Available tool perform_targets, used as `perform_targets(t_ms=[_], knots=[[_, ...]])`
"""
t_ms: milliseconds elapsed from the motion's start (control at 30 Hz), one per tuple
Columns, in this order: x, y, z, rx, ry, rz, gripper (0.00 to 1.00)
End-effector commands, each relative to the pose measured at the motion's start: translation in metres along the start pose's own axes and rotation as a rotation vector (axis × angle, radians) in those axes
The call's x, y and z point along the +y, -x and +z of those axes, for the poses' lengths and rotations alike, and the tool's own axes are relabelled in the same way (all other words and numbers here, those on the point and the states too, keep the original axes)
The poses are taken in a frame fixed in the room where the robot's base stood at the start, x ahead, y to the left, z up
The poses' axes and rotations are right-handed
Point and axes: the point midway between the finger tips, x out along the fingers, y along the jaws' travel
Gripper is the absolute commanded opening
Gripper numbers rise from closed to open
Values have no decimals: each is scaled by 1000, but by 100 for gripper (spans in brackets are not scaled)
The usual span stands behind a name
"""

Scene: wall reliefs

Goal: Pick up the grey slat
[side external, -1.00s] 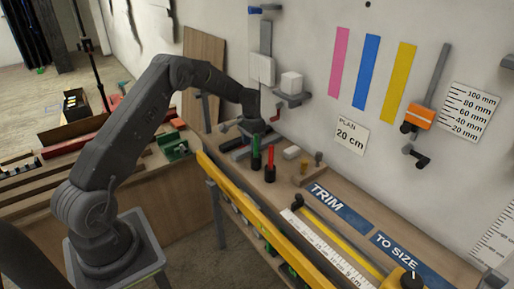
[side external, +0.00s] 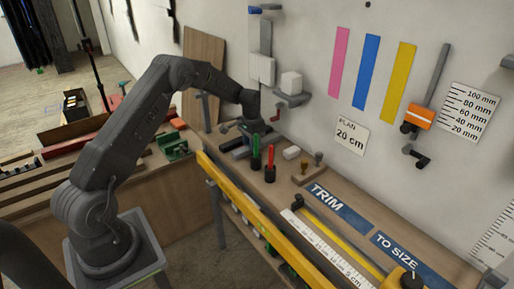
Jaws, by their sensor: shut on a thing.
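My gripper (side external: 253,133) points down over the far end of the bench, close to the wall. Its fingers are small and dark here, and the green and red markers partly cover the area below them. It is shut on a grey slat (side external: 236,144), which lies low at the bench top beneath the gripper. I cannot tell whether the slat touches the bench.
A green marker (side external: 256,152) and a red marker (side external: 270,158) stand just in front of the gripper. A white block (side external: 291,152) lies to their right. A wall shelf with a white cube (side external: 291,82) is right of my wrist. A yellow rail (side external: 262,225) runs along the front.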

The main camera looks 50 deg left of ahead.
Motion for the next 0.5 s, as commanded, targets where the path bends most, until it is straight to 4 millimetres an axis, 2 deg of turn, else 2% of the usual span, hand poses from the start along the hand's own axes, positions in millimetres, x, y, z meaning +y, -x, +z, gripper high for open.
perform_targets(t_ms=[500], knots=[[0,26,0,1,0,-1,14]])
